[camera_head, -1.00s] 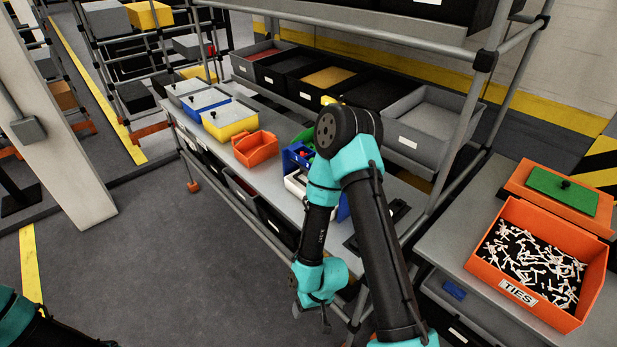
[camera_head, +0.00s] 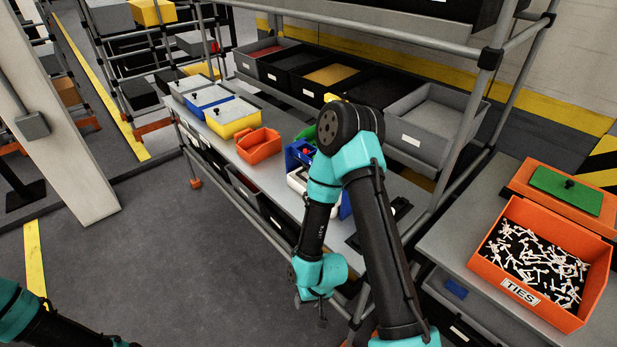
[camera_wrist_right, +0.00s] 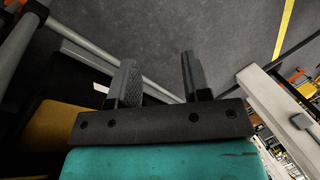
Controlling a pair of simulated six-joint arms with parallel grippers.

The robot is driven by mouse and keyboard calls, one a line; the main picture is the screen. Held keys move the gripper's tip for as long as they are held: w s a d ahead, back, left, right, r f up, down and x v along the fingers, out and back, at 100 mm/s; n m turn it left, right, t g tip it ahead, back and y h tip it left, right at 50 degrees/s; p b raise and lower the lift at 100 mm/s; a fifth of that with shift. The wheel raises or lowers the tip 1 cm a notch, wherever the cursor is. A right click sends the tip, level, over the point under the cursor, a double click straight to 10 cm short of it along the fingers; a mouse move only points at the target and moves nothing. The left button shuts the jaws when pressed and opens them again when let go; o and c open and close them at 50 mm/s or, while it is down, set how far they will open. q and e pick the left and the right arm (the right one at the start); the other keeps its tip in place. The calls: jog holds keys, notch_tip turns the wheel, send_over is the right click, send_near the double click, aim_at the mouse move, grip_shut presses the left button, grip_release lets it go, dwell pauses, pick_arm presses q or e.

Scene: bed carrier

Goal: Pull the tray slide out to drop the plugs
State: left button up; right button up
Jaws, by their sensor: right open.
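A blue fixture (camera_head: 297,153) with red and green parts stands on the grey workbench, largely hidden behind my right arm in the head view. A white part (camera_head: 298,180) sits in front of it. I cannot tell which piece is the tray slide, and no plugs can be made out with certainty. My right gripper (camera_head: 322,314) hangs below the bench's front edge, pointing down. In the right wrist view its two fingers (camera_wrist_right: 160,78) are apart with nothing between them, over the grey floor. My left arm shows only at the bottom left; its gripper is out of view.
An orange bin (camera_head: 259,145) and yellow (camera_head: 231,118) and blue-sided boxes stand left on the bench. An orange TIES box (camera_head: 540,262) stands on the right bench. Rack posts and rails (camera_head: 466,130) flank my right arm. The floor (camera_head: 170,260) in front is clear.

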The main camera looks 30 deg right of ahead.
jog(key=w+m+t+h, duration=0.1)
jog(key=w, duration=0.3)
jog(key=w+r+m+t+h, duration=0.1)
jog(key=w+m+t, duration=0.1)
jog(key=w, duration=0.1)
jog(key=w+d+r+m+t, duration=0.1)
jog(key=w+m, duration=0.1)
jog(key=w, duration=0.2)
jog(key=shift+w+d+h, duration=0.1)
jog(key=shift+w+h, duration=0.2)
jog(key=shift+h, duration=0.1)
jog(key=shift+c, duration=0.4)
jog(key=w+d+r+m+t+h, duration=0.2)
jog(key=w+r+m+t+h, duration=0.2)
jog(key=w+r+m+h, duration=0.9)
jog(key=a+r+m+g+h, duration=0.3)
jog(key=r+m+g, duration=0.3)
jog(key=r+m, duration=0.4)
jog(key=s+a+m, duration=0.1)
jog(key=m, duration=0.2)
jog(key=shift+a, duration=0.3)
jog(key=shift+d, duration=0.1)
jog(key=x, duration=1.7)
jog(key=shift+d+f, duration=0.1)
jog(key=shift+d, duration=0.05)
grip_shut()
